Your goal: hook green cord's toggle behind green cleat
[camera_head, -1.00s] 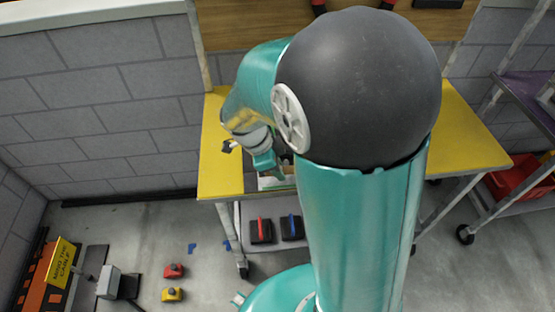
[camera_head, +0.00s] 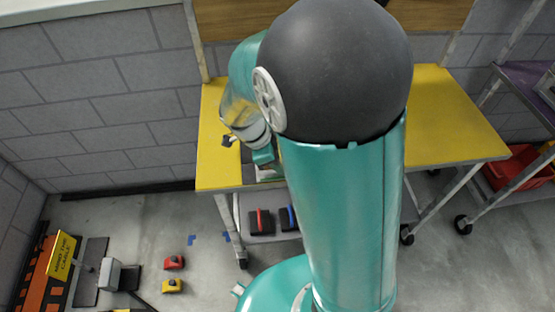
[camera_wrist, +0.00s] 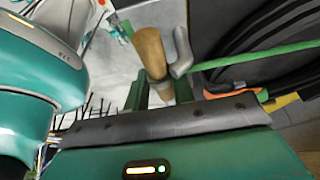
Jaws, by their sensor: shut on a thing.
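In the wrist view, my gripper (camera_wrist: 160,92) reaches up from the bottom edge, its two green fingers closed around the lower end of a tan wooden toggle (camera_wrist: 150,48). A green cord (camera_wrist: 255,55) runs taut from near the toggle to the right edge. A grey bent piece (camera_wrist: 182,50) stands just right of the toggle; I cannot tell whether it is part of a cleat or touches the toggle. No clearly green cleat can be made out. In the head view, my gripper (camera_head: 264,156) is over the yellow table's front edge, mostly hidden by my arm.
The yellow table (camera_head: 440,115) is bare on its right side. Boxes with red (camera_head: 260,220) and blue handles sit on the shelf below. Red (camera_head: 174,262) and yellow (camera_head: 172,286) blocks lie on the floor. In the wrist view, dark material (camera_wrist: 245,30) fills the right.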

